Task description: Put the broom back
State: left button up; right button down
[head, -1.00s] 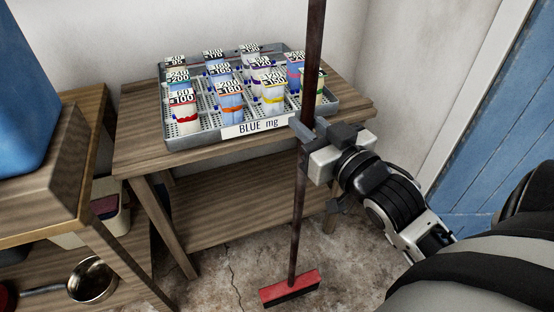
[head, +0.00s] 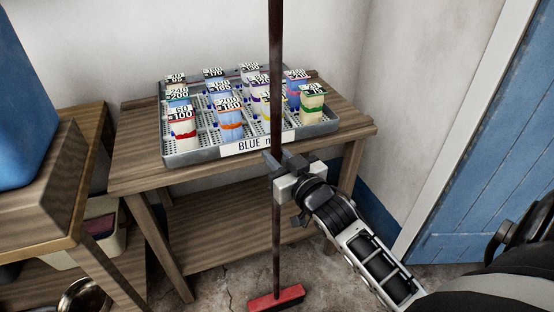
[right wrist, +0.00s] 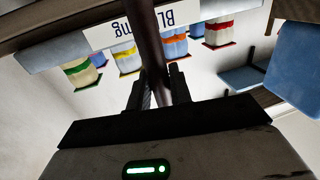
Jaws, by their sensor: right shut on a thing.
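The broom (head: 275,225) has a long dark brown handle and a red head (head: 276,298) with dark bristles. It stands nearly upright in front of the wooden table, its head low near the floor. I cannot tell whether the bristles touch the floor. My right gripper (head: 275,167) is shut around the handle at about tabletop height. In the right wrist view the handle (right wrist: 146,35) runs between the two fingers (right wrist: 158,90). The top of the handle is out of the head view. My left gripper is not in view.
A wooden table (head: 135,165) holds a grey tray (head: 180,158) of several labelled bags, close behind the handle. A shelf with a blue container (head: 22,100) and a metal pan (head: 85,296) is at left. A blue door (head: 480,150) is at right. Concrete floor shows below.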

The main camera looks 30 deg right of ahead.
dwell(0.3)
jog(key=shift+f, duration=0.15)
jog(key=c, duration=1.3)
grip_release()
jog(key=shift+f, duration=0.1)
jog(key=s, duration=1.2)
jog(key=s+a+f+g+y, duration=0.1)
jog(key=s+a+f+g, duration=0.1)
jog(key=a+f, duration=0.2)
jog(key=s+a+f+n+g+y, duration=0.1)
jog(key=s+a+f+g+y, duration=0.1)
jog(key=a+f, duration=0.2)
jog(key=s+a+f+n+g+y, duration=0.1)
jog(key=a+f, duration=0.3)
jog(key=a, duration=0.4)
jog(key=shift+s+a+f+g+y, duration=0.3)
jog(key=shift+s+g+y, duration=0.15)
jog(key=shift+g, duration=0.45)
